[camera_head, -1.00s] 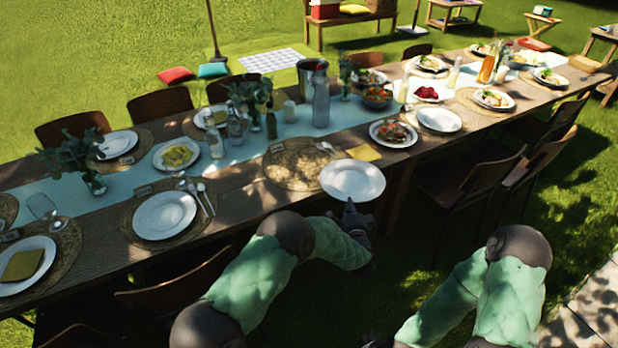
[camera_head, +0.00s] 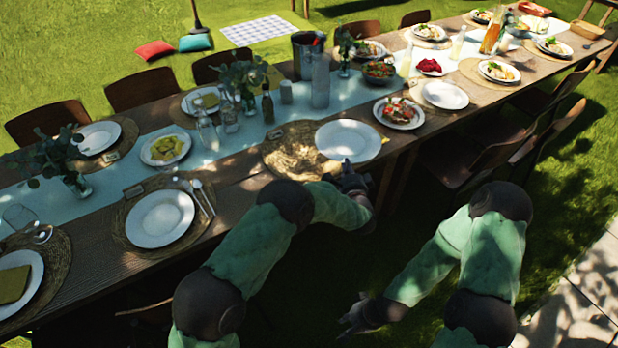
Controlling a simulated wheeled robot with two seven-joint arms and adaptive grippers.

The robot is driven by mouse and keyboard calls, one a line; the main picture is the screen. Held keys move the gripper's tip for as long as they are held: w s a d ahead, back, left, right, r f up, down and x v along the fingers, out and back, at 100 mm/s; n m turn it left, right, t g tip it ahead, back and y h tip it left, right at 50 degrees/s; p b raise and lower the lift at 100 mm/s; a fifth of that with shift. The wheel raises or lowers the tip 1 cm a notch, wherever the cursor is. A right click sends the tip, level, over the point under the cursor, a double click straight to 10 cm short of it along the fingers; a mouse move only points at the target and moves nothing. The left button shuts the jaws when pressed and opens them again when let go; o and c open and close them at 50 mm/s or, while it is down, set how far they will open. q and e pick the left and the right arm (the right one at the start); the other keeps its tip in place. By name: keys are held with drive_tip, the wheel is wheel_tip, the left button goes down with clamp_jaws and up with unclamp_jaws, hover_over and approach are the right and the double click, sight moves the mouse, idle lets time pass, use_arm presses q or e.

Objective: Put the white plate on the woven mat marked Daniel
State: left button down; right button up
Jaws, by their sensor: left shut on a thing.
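My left gripper (camera_head: 349,176) is shut on the near rim of the white plate (camera_head: 348,141). The plate is empty and overlaps the right part of a round woven mat (camera_head: 287,152) in the picture. I cannot tell whether it touches the mat. A small card (camera_head: 275,134) stands at the mat's far left edge, but its name is too small to read. My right gripper (camera_head: 352,312) is low over the grass in front of the table, empty, with its fingers apart.
Left of the mat are a fork, a spoon and another plate (camera_head: 160,219) on its own mat. A food plate (camera_head: 398,112) is close on the right. Chairs (camera_head: 470,160) line the near side.

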use_arm(q)
drive_tip(key=s+a+f+b, duration=0.1)
drive_tip(key=a+f+b, duration=0.4)
drive_tip(key=a+f, duration=0.7)
drive_tip(key=shift+s, duration=0.2)
drive_tip(key=c, duration=1.4)
unclamp_jaws()
drive_tip(key=shift+f, duration=0.1)
drive_tip(key=shift+c, duration=0.2)
drive_tip(key=shift+a, duration=0.1)
